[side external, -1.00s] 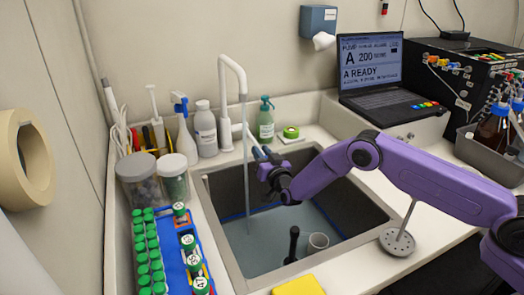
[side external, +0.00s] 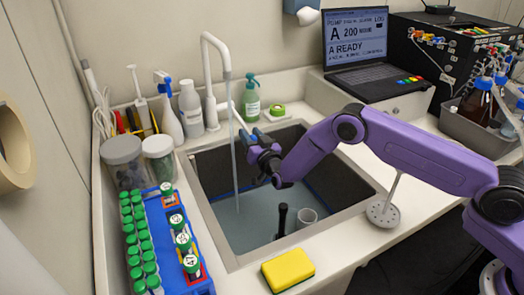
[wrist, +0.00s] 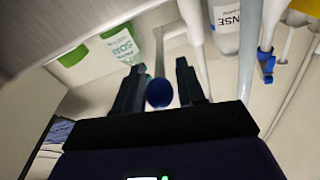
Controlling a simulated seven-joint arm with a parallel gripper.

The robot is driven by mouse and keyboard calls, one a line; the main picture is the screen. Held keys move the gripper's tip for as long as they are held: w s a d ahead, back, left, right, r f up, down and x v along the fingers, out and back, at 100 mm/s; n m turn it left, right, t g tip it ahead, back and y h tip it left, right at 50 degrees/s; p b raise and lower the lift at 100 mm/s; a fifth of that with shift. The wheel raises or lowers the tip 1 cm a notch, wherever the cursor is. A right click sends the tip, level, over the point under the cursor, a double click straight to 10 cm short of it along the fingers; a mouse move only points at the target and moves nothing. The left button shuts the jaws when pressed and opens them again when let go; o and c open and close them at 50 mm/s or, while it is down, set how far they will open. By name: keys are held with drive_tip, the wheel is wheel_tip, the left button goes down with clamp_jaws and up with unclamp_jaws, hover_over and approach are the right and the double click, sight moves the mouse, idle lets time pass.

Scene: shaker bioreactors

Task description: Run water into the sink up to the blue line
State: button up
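The tap (side external: 207,75) stands behind the sink, and a thin stream of water (side external: 235,160) falls from its spout. The sink (side external: 222,245) holds grey-blue water (side external: 250,225). Part of the blue line (side external: 318,200) shows low on the right wall, close to the water's surface; the exact gap is unclear. My gripper (side external: 259,137) is over the back of the sink, right of the stream, by the tap lever. In the wrist view, the lever's blue knob (wrist: 159,93) shows between my open fingers (wrist: 158,85), with gaps on both sides.
A yellow sponge (side external: 288,270) lies on the front rim. Bottles, including a green one (side external: 251,98), line the back. A blue tube rack (side external: 172,235) stands left.

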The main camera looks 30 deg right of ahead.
drive_tip(key=s+f, duration=0.1)
drive_tip(key=s, duration=0.9)
idle(5.2)
wheel_tip(320, 180, up, 5)
drive_tip(key=w+f+n+t+y, duration=0.1)
drive_tip(key=w+f+n+t, duration=0.2)
drive_tip(key=f+n, duration=0.3)
drive_tip(key=shift+m, duration=0.4)
drive_tip(key=shift+f+x, duration=0.15)
drive_tip(key=shift+x, duration=1.7)
drive_tip(key=shift+f+x, duration=0.15)
drive_tip(key=shift+x, duration=1.65)
